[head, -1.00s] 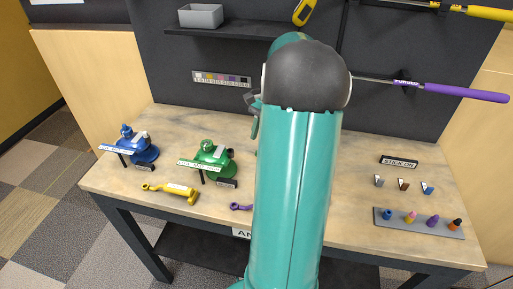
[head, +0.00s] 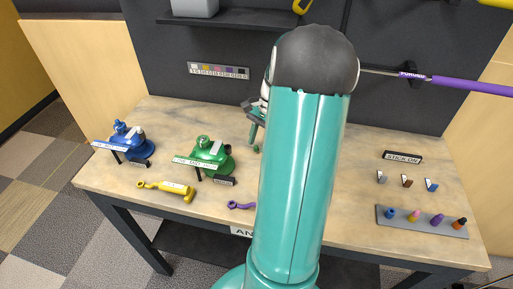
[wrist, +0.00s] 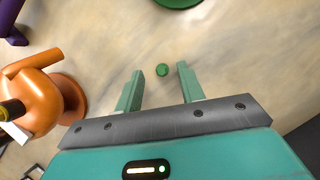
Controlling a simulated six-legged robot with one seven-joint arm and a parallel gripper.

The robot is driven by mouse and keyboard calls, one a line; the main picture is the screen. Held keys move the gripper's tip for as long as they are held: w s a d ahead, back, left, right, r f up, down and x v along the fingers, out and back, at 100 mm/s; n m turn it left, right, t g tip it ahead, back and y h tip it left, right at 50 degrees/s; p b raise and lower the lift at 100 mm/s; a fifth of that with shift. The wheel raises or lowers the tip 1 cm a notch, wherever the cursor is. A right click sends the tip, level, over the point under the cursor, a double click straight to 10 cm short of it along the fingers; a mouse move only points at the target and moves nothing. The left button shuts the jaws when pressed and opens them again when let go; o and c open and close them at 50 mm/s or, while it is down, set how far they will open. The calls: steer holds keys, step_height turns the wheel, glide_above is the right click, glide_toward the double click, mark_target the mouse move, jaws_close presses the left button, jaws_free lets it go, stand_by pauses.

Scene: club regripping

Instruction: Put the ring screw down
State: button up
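In the head view my gripper (head: 254,128) shows only partly, left of my arm, right of the green vise (head: 208,155). My arm hides the bench behind it.
An orange vise (wrist: 40,85) stands close left of my fingers in the wrist view. A blue vise (head: 128,143), yellow tool (head: 168,189) and small purple piece (head: 241,206) are on the bench. A grey rack (head: 420,222) with coloured pegs is at right.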

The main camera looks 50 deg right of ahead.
steer(key=shift+x, duration=0.8)
steer(key=shift+w, duration=0.1)
jaws_close()
steer(key=shift+r, duration=0.15)
